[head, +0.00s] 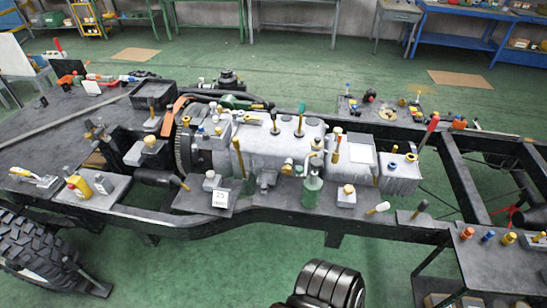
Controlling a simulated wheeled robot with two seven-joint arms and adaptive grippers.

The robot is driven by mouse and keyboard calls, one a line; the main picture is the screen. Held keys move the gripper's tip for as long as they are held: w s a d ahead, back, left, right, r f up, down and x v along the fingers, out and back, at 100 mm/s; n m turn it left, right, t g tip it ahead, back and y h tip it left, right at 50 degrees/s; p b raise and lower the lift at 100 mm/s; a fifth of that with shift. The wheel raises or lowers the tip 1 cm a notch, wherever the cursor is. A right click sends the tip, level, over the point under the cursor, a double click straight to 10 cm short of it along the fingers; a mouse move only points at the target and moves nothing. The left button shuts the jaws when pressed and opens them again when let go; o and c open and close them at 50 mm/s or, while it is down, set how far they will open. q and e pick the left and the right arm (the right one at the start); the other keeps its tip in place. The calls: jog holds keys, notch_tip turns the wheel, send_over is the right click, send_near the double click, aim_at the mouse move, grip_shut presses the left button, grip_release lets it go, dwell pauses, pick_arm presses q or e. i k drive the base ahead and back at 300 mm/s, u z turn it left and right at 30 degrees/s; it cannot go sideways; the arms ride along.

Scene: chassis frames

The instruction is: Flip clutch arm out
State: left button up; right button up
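A grey engine and gearbox block (275,150) sits in the black chassis frame (350,222). A dark toothed ring (183,150) stands at its left end. An orange lever (172,117) slants up beside this ring. No label shows which of these is the clutch arm, so I cannot tell. Neither of my grippers is in view.
A treaded tyre (38,256) leans at the lower left, and a black ribbed round object (325,284) is cut off at the bottom. A small dark table (500,262) with knobs stands at the lower right. Green floor (300,62) behind the chassis is mostly clear.

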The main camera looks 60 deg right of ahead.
aim_at(237, 145)
jog(key=z, duration=1.8)
jog(key=k, duration=0.5)
jog(key=u, duration=0.9)
jog(key=i, duration=1)
jog(key=z, duration=1.55)
